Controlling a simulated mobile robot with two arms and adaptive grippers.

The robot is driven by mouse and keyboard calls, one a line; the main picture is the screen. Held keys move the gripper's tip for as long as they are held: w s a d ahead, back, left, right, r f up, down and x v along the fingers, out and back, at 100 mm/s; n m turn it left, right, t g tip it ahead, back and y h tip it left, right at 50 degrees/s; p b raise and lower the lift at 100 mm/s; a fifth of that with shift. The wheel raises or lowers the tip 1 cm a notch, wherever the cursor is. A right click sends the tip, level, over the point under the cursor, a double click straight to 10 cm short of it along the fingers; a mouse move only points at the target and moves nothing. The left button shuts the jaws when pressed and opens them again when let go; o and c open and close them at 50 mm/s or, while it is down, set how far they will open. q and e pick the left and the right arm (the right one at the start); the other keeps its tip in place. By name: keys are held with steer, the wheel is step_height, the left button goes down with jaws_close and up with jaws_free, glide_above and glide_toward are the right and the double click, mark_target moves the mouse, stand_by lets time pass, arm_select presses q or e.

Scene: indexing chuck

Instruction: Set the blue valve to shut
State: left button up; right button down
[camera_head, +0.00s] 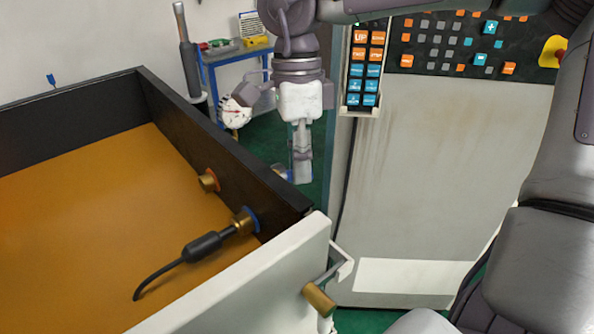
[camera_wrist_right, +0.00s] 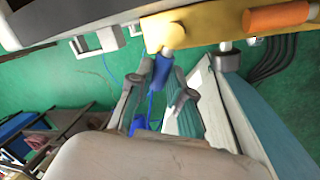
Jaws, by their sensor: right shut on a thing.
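The blue valve (camera_wrist_right: 160,72) shows in the right wrist view as a blue lever below a yellow body. In the head view only a small blue and grey piece of it (camera_head: 286,174) shows outside the dark tank wall. My right gripper (camera_head: 302,170) points down beside that wall and partly hides the valve. In the right wrist view, my right gripper (camera_wrist_right: 157,90) has its two fingers on either side of the blue lever, shut on it. How far the lever is turned is hard to tell. My left gripper is not in view.
An open tank (camera_head: 170,105) with an orange floor fills the left. A black hose (camera_head: 205,245) runs from a brass fitting inside it. A tall grey machine cabinet (camera_head: 435,180) stands on the right, with a button pendant (camera_head: 365,70). A blue cart (camera_head: 240,60) stands behind.

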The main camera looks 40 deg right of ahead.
steer(key=m+b, duration=0.1)
steer(key=m, duration=0.1)
steer(key=s+a+m+b, duration=0.1)
steer(key=m+b, duration=0.1)
steer(key=m, duration=0.1)
steer(key=s+m+t+y+b, duration=0.1)
steer(key=m+b, duration=0.1)
steer(key=m, duration=0.1)
steer(key=shift+a+f, duration=0.1)
steer(key=shift+a, duration=0.3)
steer(key=shift+s+a+m+t+b, duration=0.1)
steer(key=shift+a+m+t+b, duration=0.1)
steer(key=shift+m+b, duration=0.3)
steer(key=shift+s+a+m+t+b, duration=0.1)
steer(key=shift+a+m+b, duration=0.05)
steer(key=shift+m, duration=0.55)
steer(key=c, duration=1.1)
jaws_free()
steer(key=shift+w+d+r, duration=0.1)
steer(key=shift+d+r, duration=0.15)
steer(key=shift+r, duration=1.1)
steer(key=shift+d+r, duration=0.25)
steer(key=shift+r, duration=1.1)
steer(key=shift+w+d+r, duration=0.1)
steer(key=shift+d+r, duration=0.15)
steer(key=shift+r, duration=1.1)
